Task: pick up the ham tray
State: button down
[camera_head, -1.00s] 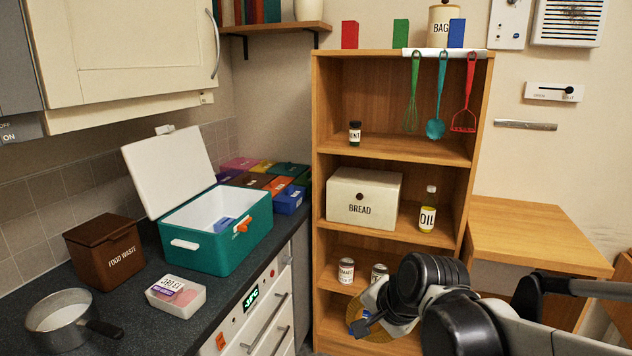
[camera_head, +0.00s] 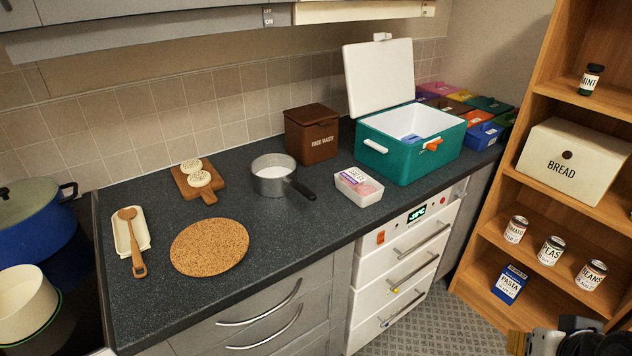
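The ham tray is most likely the small white tray (camera_head: 360,189) with pink contents and a white and purple label. I cannot read the label for certain. It sits upright on the dark counter, in front of the teal cool box (camera_head: 400,160) and right of the saucepan. Only a piece of my arm shows at the bottom right corner, in front of the shelf unit and well away from the tray. The fingers of my gripper are out of the picture. Nothing touches the tray.
A saucepan (camera_head: 272,178) points its handle towards the tray. A brown food waste bin (camera_head: 312,138) stands behind. The cool box's white lid (camera_head: 379,76) stands open. A cork mat (camera_head: 209,247) and a board (camera_head: 197,182) lie left. Counter in front of the tray is free.

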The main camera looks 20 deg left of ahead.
aim_at(357, 184)
jog(key=u, duration=0.85)
jog(key=i+l, duration=0.15)
jog(key=i, duration=0.3)
jog(key=i+l+z, duration=0.1)
jog(key=i, duration=0.35)
jog(key=i+l, duration=0.25)
jog(key=i, duration=0.15)
